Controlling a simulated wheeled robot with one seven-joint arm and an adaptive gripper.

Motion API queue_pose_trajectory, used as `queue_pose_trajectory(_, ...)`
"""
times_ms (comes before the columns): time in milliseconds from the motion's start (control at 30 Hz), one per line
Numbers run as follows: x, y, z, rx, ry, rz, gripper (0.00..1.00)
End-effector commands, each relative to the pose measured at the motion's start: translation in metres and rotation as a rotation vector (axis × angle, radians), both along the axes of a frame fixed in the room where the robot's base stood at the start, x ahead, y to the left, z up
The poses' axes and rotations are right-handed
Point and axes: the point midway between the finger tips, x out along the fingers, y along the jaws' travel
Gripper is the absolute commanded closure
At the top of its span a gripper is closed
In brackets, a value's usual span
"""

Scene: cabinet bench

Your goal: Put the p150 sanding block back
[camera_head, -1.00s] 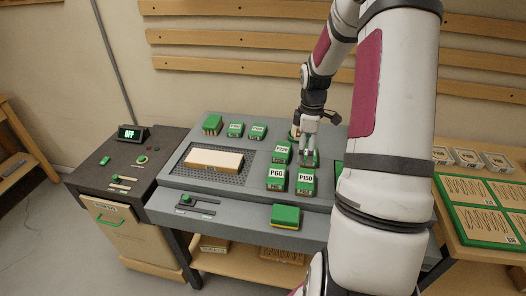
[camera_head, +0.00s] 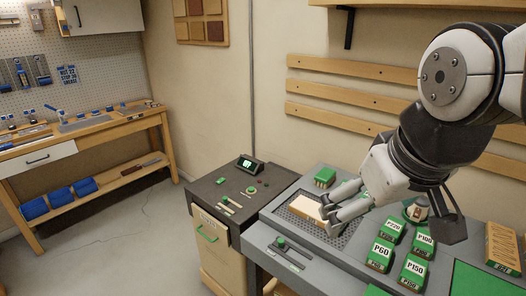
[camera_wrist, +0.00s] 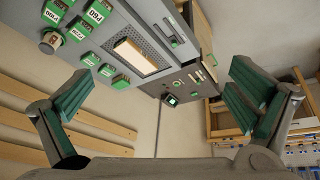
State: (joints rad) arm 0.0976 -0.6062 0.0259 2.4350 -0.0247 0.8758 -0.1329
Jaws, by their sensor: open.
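The green P150 sanding block (camera_head: 414,271) sits on the grey bench top (camera_head: 300,262), front right in a group of green blocks. The P60 block (camera_head: 380,254) is to its left, the P100 block (camera_head: 424,243) behind it and the P220 block (camera_head: 391,229) behind left. My gripper (camera_head: 333,208) is raised, open and empty, and in the head view it overlaps the pale wooden board (camera_head: 305,206). In the wrist view its spread fingers (camera_wrist: 165,105) have nothing between them. I cannot make out P150 in the wrist view.
The wooden board lies on a dark perforated panel. Further green blocks (camera_head: 325,176) and a round-topped item (camera_head: 417,211) stand behind. A dark cabinet (camera_head: 226,188) with a small display (camera_head: 248,163) adjoins on the left. Open floor (camera_head: 130,235) lies beyond it, before a wooden workbench (camera_head: 95,132).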

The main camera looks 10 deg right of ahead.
Motion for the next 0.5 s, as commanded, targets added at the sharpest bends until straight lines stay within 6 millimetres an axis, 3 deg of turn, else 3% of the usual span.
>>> queue_pose_trajectory(200, -0.029, 0.021, 0.002, 0.085, -0.056, -0.041, 0.00)
queue_pose_trajectory(500, -0.032, 0.023, 0.002, 0.097, -0.060, -0.049, 0.00)
